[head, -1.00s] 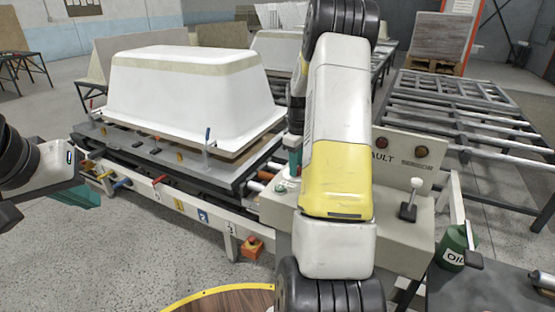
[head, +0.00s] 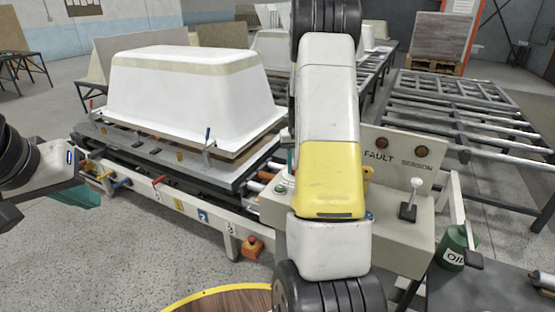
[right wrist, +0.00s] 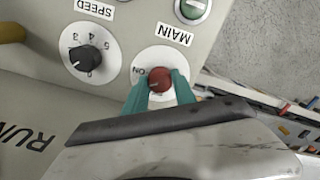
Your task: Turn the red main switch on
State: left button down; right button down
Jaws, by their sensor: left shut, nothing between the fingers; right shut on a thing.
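The red main switch (right wrist: 160,78) is a round knob on a white disc, beside an upside-down MAIN label and an ON mark, in the right wrist view. My right gripper (right wrist: 158,89) has its teal fingers on either side of the knob, shut on it. Which position the knob points to is not clear. In the head view my own right arm hides most of the switch area on the control box (head: 400,235). My left gripper (head: 80,195) is at the left edge, shut and empty, away from the box.
The speed dial (right wrist: 88,58) and a green button (right wrist: 192,8) sit close to the switch. A lever with a white knob (head: 411,198) stands on the box. A white tub shell (head: 185,100) rests on the frame behind. A green oil can (head: 455,245) stands at right.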

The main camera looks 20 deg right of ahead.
jog(key=m, duration=0.5)
jog(key=shift+m, duration=0.4)
dwell(0.4)
jog(key=c, duration=1)
grip_release()
jog(key=shift+r, duration=3.9)
jog(key=shift+r, duration=0.1)
